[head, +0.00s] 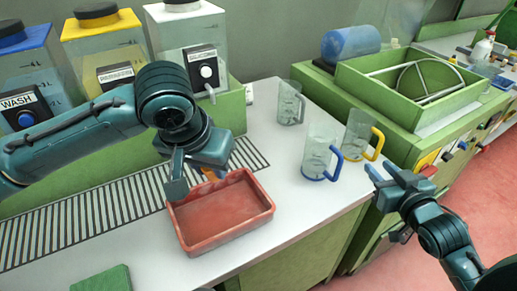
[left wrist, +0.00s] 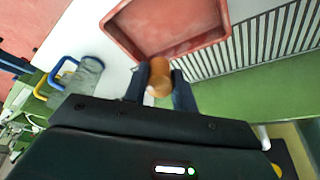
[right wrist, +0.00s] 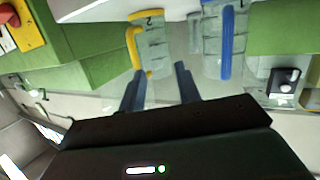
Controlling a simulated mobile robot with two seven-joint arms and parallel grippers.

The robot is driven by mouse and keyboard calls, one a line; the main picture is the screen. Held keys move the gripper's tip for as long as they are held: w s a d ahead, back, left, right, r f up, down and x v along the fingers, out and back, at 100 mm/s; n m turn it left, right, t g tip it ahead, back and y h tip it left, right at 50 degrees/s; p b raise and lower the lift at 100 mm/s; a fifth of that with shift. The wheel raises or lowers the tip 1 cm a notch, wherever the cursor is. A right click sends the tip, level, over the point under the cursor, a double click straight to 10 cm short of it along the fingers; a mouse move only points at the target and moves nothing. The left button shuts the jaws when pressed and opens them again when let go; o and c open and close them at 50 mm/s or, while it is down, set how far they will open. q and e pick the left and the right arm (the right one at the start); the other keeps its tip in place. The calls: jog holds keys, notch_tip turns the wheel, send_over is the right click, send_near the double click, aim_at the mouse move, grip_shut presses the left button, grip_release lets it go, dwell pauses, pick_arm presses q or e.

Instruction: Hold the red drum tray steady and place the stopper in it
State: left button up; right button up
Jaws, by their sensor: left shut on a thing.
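The red drum tray (head: 222,211) lies on the white worktop, open side up, and looks empty in the head view; it also shows in the left wrist view (left wrist: 170,28). My left gripper (head: 196,178) is shut on the orange-brown cork stopper (left wrist: 160,72), by the tray's back edge. Only a bit of the stopper (head: 213,174) shows in the head view; whether it touches the tray is unclear. My right gripper (head: 393,184) is open and empty, off the worktop's right side and away from the tray. Its fingers stand apart in the right wrist view (right wrist: 159,88).
A blue-handled jug (head: 318,155), a yellow-handled jug (head: 357,138) and another jug (head: 289,103) stand right of the tray. A slatted drain (head: 85,222) runs along the left. Labelled dispensers (head: 105,50) stand behind. A green block (head: 102,280) lies at the front left.

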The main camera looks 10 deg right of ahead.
jog(key=w+r, duration=0.1)
jog(key=r, duration=0.2)
jog(key=w+a+r+m+t+y, duration=0.1)
jog(key=w+r, duration=0.1)
jog(key=r, duration=0.1)
jog(key=w+a+r+m+t, duration=0.1)
jog(key=r, duration=0.2)
jog(key=shift+w+a+r+y, duration=0.1)
jog(key=shift+w+r+y, duration=0.1)
jog(key=shift+w+y, duration=0.15)
jog(key=w+a+r+g+y, duration=0.1)
jog(key=w+a+g+y, duration=0.2)
jog(key=a, duration=0.5)
jog(key=w+a+r+y, duration=0.2)
jog(key=w+a+y, duration=0.1)
jog(key=w+a, duration=0.3)
jog(key=s+a+f+n+g, duration=0.2)
jog(key=a+g, duration=0.2)
jog(key=a, duration=0.3)
jog(key=s+a+f+n+g, duration=0.1)
jog(key=a+f+g, duration=0.25)
jog(key=a, duration=0.35)
jog(key=n+g+h, duration=0.3)
jog(key=g+h, duration=0.4)
send_over(259, 189)
jog(key=shift+w+d+f, duration=0.1)
jog(key=shift+w+f, duration=0.15)
jog(key=shift+f, duration=0.45)
notch_tip(259, 189, down, 11)
jog(key=shift+r, duration=0.1)
